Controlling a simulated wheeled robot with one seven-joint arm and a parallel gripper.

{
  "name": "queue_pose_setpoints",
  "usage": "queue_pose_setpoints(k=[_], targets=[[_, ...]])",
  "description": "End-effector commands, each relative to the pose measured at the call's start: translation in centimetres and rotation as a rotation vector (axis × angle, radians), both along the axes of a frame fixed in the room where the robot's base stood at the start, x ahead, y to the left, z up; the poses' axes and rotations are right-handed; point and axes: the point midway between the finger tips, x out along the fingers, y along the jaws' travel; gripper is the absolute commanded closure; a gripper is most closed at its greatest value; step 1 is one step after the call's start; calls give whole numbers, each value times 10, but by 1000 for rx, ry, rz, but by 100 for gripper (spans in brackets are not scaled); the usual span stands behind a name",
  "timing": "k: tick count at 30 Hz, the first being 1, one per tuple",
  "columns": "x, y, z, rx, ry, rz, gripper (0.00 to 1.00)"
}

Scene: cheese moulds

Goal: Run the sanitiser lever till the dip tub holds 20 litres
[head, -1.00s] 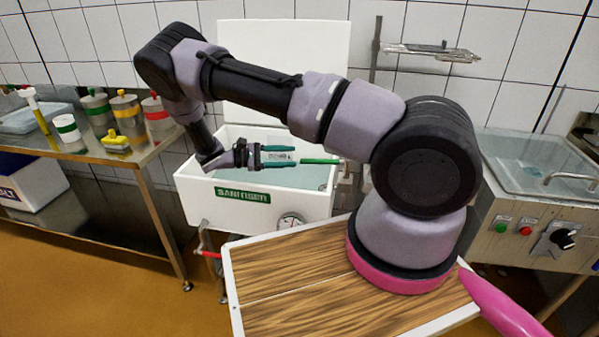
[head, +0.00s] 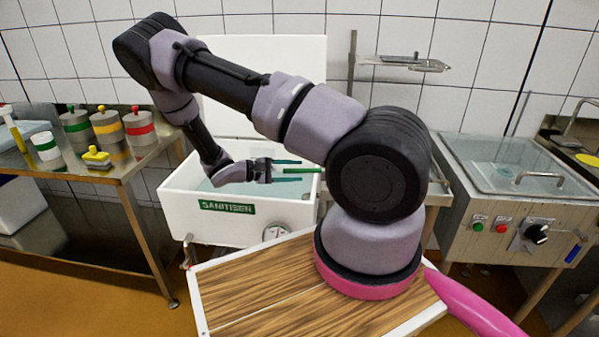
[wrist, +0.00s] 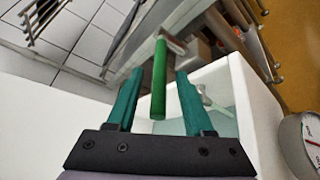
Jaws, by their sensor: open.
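The white dip tub (head: 180,207) bears a green SANITISER label (head: 227,207) and holds clear liquid. A round dial gauge (head: 275,232) sits low on its front. The gauge also shows in the wrist view (wrist: 308,142), cut off by the edge; I cannot read its level. The green lever handle (head: 305,170) points over the tub's right side. My gripper (head: 301,171) is open, its teal fingers on either side of the handle. In the wrist view the handle (wrist: 159,82) lies between the fingers, with gaps showing on both sides.
A steel table (head: 120,172) at left carries several coloured-lid canisters and a yellow-topped item. A steel bath (head: 480,215) with buttons and a knob stands at right. My wooden-topped base is close in front of the tub. A wall shelf (head: 405,63) hangs behind.

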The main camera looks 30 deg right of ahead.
Motion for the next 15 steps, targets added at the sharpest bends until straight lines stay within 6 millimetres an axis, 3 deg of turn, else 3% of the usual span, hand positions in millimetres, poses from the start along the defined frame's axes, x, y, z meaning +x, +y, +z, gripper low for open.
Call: queue_pose_setpoints(k=[6,15], targets=[[-2,-20,-4,-1,2,1,48],[-2,-22,-5,-1,1,1,48]])
